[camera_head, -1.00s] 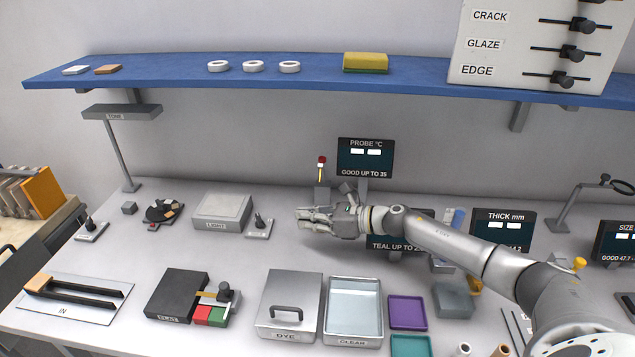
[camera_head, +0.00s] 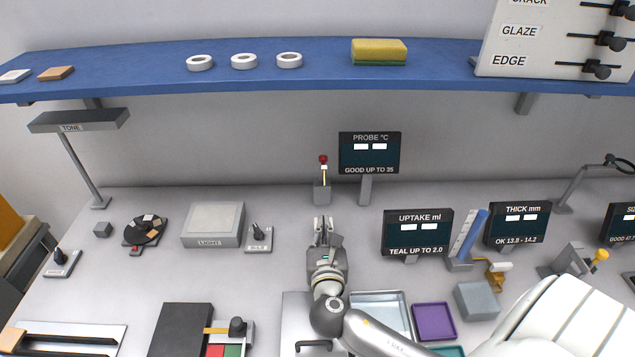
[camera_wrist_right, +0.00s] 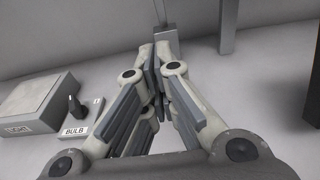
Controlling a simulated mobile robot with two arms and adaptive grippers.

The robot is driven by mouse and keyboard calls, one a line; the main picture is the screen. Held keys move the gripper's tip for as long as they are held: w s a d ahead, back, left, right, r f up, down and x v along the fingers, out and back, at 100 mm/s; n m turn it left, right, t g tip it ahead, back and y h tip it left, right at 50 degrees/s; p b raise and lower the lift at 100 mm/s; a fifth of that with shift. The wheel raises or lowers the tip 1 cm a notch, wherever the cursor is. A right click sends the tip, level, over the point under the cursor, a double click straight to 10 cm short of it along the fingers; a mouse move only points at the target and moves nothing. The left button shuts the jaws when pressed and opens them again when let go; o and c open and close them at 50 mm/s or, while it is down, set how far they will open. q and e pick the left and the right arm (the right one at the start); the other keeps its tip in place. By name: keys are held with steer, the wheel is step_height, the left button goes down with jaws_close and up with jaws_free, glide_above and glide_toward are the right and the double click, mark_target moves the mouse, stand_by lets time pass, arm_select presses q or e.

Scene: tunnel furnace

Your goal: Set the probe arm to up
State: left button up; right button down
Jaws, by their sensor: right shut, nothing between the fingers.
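The probe stand is a grey block (camera_head: 322,194) at the back of the bench, left of the PROBE °C display (camera_head: 369,153). The red knob is outside that view. My left gripper is not in view.
The LIGHT box (camera_head: 213,224) and BULB switch (camera_head: 259,238) stand to the left. The UPTAKE display (camera_head: 417,233) and a blue tube stand (camera_head: 468,238) are to the right. A blue shelf (camera_head: 290,79) runs above. Bench space between the BULB switch and the block is clear.

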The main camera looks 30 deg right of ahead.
steer(key=p+x, duration=0.1)
steer(key=x, duration=0.8)
steer(key=shift+w+d+r+p, duration=0.1)
steer(key=shift+w+d+p, duration=0.05)
steer(key=shift+d+p, duration=0.2)
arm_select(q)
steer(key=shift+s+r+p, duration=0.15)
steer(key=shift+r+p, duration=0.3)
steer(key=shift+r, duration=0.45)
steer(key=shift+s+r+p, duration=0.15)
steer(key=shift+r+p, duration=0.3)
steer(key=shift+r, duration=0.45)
arm_select(e)
steer(key=shift+w+d+r, duration=0.45)
steer(key=shift+w+r, duration=0.15)
steer(key=shift+w, duration=0.1)
steer(key=shift+w+d+r, duration=0.4)
steer(key=shift+w+r, duration=0.15)
steer(key=shift+w, duration=0.15)
